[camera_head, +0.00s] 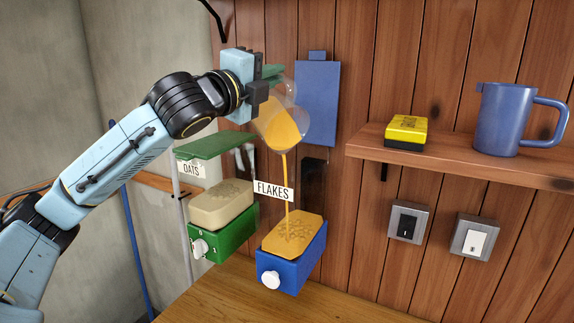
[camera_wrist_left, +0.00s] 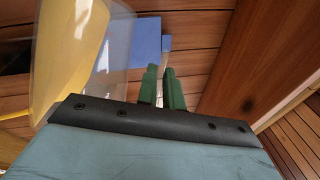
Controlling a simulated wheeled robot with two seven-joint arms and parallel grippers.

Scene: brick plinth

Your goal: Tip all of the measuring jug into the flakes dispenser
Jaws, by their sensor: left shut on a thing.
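My left gripper (camera_head: 268,84) is shut on the clear measuring jug (camera_head: 297,122), high above the dispensers. The jug is tipped steeply, with orange-yellow contents (camera_head: 275,128) inside. A thin stream (camera_head: 286,175) runs from it down into the flakes dispenser (camera_head: 290,262), which has a blue base, a white knob and a FLAKES label. Orange-yellow material (camera_head: 295,230) lies in it. Its blue lid (camera_head: 317,105) stands open against the wall. The left wrist view shows the jug's clear wall (camera_wrist_left: 105,60) and contents (camera_wrist_left: 65,50) close up. My right gripper is out of view.
The green oats dispenser (camera_head: 225,238) stands just left, with its green lid (camera_head: 214,147) lower than the jug. A wooden shelf (camera_head: 450,168) at right holds a yellow-black box (camera_head: 408,130) and a blue pitcher (camera_head: 505,120). Two switches (camera_head: 408,222) are below it.

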